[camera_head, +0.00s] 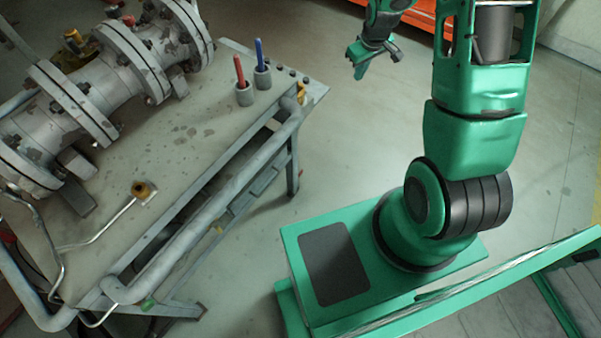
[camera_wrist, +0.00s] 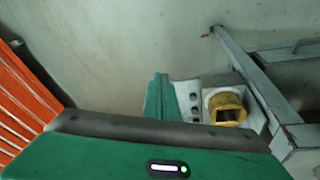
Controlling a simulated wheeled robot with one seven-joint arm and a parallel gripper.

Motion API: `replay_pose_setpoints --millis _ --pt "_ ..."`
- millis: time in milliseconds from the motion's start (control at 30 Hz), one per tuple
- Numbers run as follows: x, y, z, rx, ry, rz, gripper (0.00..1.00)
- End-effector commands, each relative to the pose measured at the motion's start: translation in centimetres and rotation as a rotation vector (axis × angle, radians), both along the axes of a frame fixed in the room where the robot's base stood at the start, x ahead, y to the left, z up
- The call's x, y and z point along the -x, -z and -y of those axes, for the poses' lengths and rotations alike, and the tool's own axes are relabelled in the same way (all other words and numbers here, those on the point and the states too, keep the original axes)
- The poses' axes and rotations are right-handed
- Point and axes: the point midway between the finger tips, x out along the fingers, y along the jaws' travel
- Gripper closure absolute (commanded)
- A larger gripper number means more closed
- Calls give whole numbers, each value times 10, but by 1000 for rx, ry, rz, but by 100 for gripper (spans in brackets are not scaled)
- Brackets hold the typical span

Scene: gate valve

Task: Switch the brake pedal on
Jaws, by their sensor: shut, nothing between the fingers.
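No part in view is clearly recognisable as a brake pedal. A bent pale rod (camera_head: 100,235) with a brown-yellow knob (camera_head: 141,189) lies along the near part of the bench top; I cannot tell whether it is the pedal. My gripper (camera_head: 358,70) is at the top middle of the head view, beyond the bench's far right corner, over open floor. It is shut and empty. In the wrist view the green fingers (camera_wrist: 160,97) stand together, left of a yellow ring-like part (camera_wrist: 227,107) at the bench end, seemingly apart from it. This part (camera_head: 302,93) also shows in the head view.
A large grey flanged pipe valve (camera_head: 125,75) fills the bench's left side. Cups with a red handle (camera_head: 240,75) and a blue handle (camera_head: 260,55) stand near the bench's far right end. A tubular rail (camera_head: 200,215) runs along the bench's front. An orange rack (camera_wrist: 25,95) stands left; open floor lies between.

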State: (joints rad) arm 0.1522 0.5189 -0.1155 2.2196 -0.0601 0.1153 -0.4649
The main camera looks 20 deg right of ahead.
Motion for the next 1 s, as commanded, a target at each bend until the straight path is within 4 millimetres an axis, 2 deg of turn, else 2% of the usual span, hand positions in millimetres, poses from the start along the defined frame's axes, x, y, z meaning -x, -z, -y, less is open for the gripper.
replay_pose_setpoints --millis 33,233,500,767,1000 --pt "-9 22 -6 -2 -32 4 100" --pt "-41 99 -32 -10 -153 56 100" --pt "-60 208 -74 -28 -290 137 100" --pt "-49 312 -115 -44 -385 217 100" --pt "-15 400 -149 -48 -440 290 100"
